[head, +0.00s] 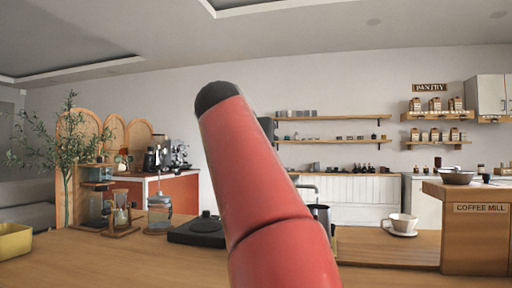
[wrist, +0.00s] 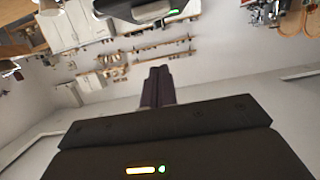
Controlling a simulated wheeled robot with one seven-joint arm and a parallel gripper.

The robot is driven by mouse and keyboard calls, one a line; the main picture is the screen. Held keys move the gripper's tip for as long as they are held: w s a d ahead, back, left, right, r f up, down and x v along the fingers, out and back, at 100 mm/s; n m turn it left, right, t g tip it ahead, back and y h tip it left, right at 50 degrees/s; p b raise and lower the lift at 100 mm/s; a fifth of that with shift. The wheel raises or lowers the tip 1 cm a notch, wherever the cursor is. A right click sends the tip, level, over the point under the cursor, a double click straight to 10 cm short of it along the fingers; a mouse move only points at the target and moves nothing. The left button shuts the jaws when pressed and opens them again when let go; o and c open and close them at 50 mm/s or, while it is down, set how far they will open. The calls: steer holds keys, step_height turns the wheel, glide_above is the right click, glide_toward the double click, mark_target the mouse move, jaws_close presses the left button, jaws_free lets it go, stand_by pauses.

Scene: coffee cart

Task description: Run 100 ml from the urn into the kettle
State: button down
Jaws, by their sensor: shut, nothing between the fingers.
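My gripper (wrist: 158,72) shows in the wrist view with its two dark fingers together and nothing between them. It points out into the room, away from any vessel I can make out. In the head view my red arm link covers the middle and hides my gripper. A dark metal vessel (head: 321,214), possibly the kettle, shows partly just right of the arm, with a thin bent tube above it. I cannot make out the urn for certain; it may be behind my arm.
On the wooden counter (head: 130,262) stand a black flat device (head: 197,231), a glass jar (head: 159,212), a pour-over stand (head: 121,217) and a yellow tray (head: 14,241). At right are a white cup (head: 403,222) on a saucer and the coffee mill box (head: 478,238). The front counter is clear.

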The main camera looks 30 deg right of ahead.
steer(key=p+x, duration=0.1)
steer(key=x, duration=0.6)
steer(key=shift+w+d, duration=0.15)
steer(key=shift+d, duration=0.15)
steer(key=f, duration=0.2)
steer(key=b, duration=0.1)
steer(key=shift+a+f, duration=0.25)
steer(key=shift+f, duration=0.8)
